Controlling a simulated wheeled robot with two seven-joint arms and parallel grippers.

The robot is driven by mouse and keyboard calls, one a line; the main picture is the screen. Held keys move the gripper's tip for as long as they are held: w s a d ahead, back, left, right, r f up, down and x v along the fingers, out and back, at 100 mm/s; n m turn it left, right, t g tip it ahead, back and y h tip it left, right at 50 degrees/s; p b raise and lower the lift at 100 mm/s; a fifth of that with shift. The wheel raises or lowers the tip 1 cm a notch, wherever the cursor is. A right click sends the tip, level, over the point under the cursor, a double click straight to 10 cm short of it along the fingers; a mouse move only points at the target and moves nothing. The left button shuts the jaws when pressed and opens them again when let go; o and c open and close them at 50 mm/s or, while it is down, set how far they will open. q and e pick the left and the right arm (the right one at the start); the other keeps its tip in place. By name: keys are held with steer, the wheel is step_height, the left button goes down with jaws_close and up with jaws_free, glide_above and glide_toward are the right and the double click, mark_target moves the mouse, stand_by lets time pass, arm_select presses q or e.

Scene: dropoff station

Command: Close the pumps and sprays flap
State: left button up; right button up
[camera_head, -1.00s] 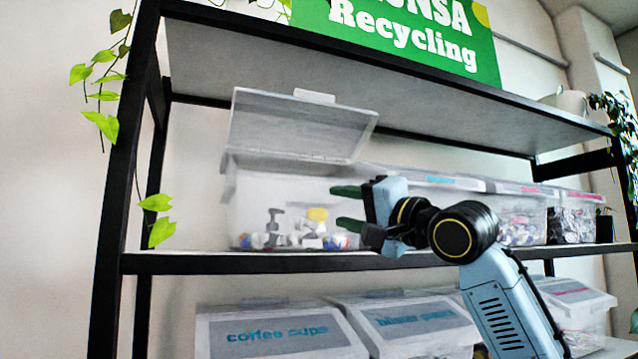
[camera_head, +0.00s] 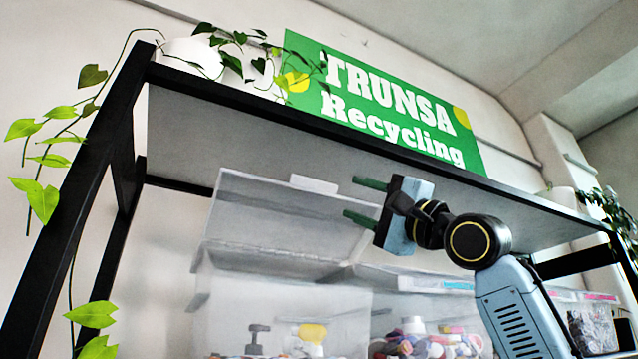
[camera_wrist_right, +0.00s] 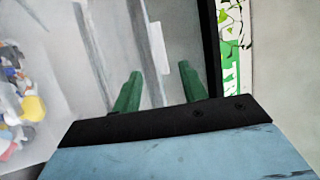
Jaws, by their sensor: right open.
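The pumps and sprays flap (camera_head: 285,230) is a translucent lid standing raised and tilted open on its clear bin (camera_head: 230,305), with a white tab on its top edge. Pump heads and spray parts (camera_head: 312,333) show inside the bin. My right gripper (camera_head: 352,197) has green fingers held apart, with nothing between them. In the head view it is at the flap's upper right edge; I cannot tell if it touches. In the right wrist view the open fingers (camera_wrist_right: 160,70) point toward the flap and its white tab (camera_wrist_right: 159,47). My left gripper is not in view.
A black-framed shelf (camera_head: 340,140) runs above the bins, close over the flap and my right gripper. A neighbouring bin of caps (camera_head: 425,340) stands to the right. Hanging plant leaves (camera_head: 45,200) are at the left post. A green sign (camera_head: 375,100) stands above.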

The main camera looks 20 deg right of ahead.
mark_target(313, 185)
steer(key=p+x, duration=0.4)
steer(key=x, duration=0.5)
steer(key=shift+w+a+r+p, duration=0.1)
steer(key=shift+w+p, duration=0.1)
steer(key=shift+p, duration=0.1)
steer(key=shift+w+a, duration=0.1)
steer(key=shift+w, duration=0.1)
steer(key=shift+w+r, duration=0.1)
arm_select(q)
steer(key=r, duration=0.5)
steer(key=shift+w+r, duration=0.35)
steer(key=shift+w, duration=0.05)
arm_select(e)
jaws_close()
